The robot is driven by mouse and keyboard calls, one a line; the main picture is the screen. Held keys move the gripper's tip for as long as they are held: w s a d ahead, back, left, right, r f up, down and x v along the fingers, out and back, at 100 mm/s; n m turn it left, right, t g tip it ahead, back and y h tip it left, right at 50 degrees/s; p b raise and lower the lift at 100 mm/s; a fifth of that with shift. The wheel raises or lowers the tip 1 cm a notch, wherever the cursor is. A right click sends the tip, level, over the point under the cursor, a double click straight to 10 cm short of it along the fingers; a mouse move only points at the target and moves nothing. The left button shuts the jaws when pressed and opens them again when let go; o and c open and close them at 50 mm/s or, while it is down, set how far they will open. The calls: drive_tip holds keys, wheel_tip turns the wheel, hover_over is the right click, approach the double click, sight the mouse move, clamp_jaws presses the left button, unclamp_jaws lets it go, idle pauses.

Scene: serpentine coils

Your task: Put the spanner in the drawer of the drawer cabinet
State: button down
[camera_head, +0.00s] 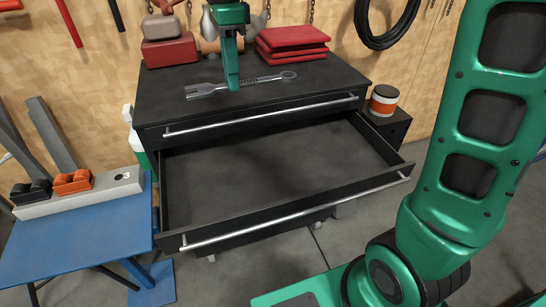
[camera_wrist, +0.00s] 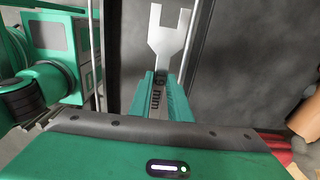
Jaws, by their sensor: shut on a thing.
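The grey spanner (camera_head: 204,90) is level at the black top of the drawer cabinet (camera_head: 165,95), its open jaw to the left and ring end to the right. My green gripper (camera_head: 232,84) points down and is shut on the spanner's handle. In the wrist view the fingers (camera_wrist: 162,100) pinch the spanner (camera_wrist: 168,40), its forked jaw sticking out beyond them. I cannot tell if the spanner touches the top or is just above it. The lower drawer (camera_head: 270,165) is pulled out and its visible inside is empty. The upper drawer, with its bar handle (camera_head: 262,113), is closed.
A blue workbench (camera_head: 80,232) stands at left. An orange-and-white tin (camera_head: 383,100) is at right. My arm fills the right side.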

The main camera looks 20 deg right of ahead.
drive_tip(key=s+a+f, duration=0.1)
drive_tip(key=s+f, duration=0.3)
drive_tip(key=f, duration=0.4)
drive_tip(key=s+a+f, duration=0.2)
drive_tip(key=s+f, duration=0.2)
drive_tip(key=f, duration=0.5)
hover_over(274, 176)
wheel_tip(274, 176, down, 7)
drive_tip(key=shift+s+f, duration=0.1)
drive_tip(key=shift+f, duration=1.95)
drive_tip(key=c, duration=1.6)
unclamp_jaws()
drive_tip(key=shift+f, duration=0.1)
drive_tip(key=shift+c, duration=0.2)
wheel_tip(274, 176, up, 12)
